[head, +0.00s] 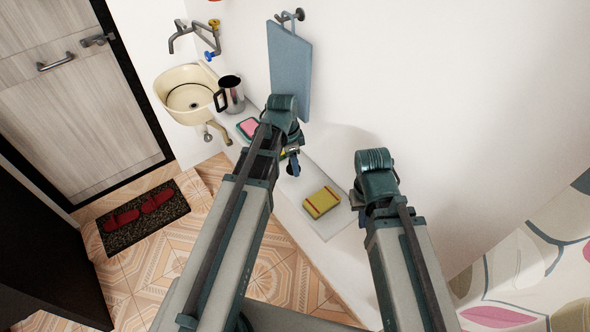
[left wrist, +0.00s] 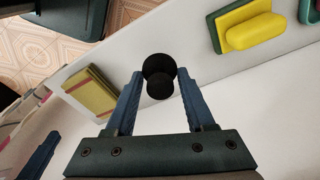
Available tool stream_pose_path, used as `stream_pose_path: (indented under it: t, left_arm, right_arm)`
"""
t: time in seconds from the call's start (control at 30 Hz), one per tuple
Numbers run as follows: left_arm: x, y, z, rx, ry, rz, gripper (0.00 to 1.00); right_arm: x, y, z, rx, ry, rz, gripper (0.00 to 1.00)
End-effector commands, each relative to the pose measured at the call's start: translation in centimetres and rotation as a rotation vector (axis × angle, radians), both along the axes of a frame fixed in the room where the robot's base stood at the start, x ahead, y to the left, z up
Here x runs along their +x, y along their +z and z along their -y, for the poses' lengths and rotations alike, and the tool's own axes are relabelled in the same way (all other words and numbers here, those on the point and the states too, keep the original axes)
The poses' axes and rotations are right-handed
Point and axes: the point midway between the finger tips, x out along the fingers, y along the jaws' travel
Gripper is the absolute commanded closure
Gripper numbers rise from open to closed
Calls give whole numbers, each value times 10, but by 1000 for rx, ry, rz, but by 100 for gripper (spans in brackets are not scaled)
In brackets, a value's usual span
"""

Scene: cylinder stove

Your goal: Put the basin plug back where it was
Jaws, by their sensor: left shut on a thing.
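The basin plug (left wrist: 158,75) is a small black rounded piece in the left wrist view. It sits between the fingertips of my left gripper (left wrist: 157,84), which is shut on it above a pale surface. In the head view my left gripper (head: 293,164) is over the ledge, partly behind its own arm, and the plug cannot be made out. The cream basin (head: 170,83) is on the wall at upper left, apart from the gripper. My right gripper (head: 360,209) is mostly hidden behind its arm; its jaws do not show clearly.
A yellow-and-green sponge (left wrist: 252,30) is near the plug.

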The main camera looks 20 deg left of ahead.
Motion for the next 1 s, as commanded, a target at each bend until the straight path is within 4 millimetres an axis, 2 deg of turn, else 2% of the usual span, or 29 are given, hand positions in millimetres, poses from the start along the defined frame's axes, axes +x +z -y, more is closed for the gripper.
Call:
stream_pose_path:
  t: [0.03,0.1,0.27,0.7,0.73,0.87,0.9,1.0]
  left_arm:
    - [5,-1,7,0,-2,0,100]
    - [3,-17,4,0,1,0,100]
    - [3,-36,4,0,0,0,100]
    - [3,-40,4,0,0,0,100]
    - [3,-39,4,0,0,0,42]
    - [3,-38,4,0,0,0,19]
    - [3,-38,4,0,0,0,16]
    - [3,-38,4,0,0,0,16]
  right_arm:
    - [0,-1,0,0,0,0,100]
    - [0,-17,0,0,0,0,100]
    - [0,-36,0,0,0,0,100]
    - [0,-40,0,0,0,0,100]
    - [0,-39,0,0,0,0,100]
    - [0,-38,0,0,0,0,100]
    - [0,-38,0,0,0,0,100]
    - [0,-38,0,0,0,0,100]
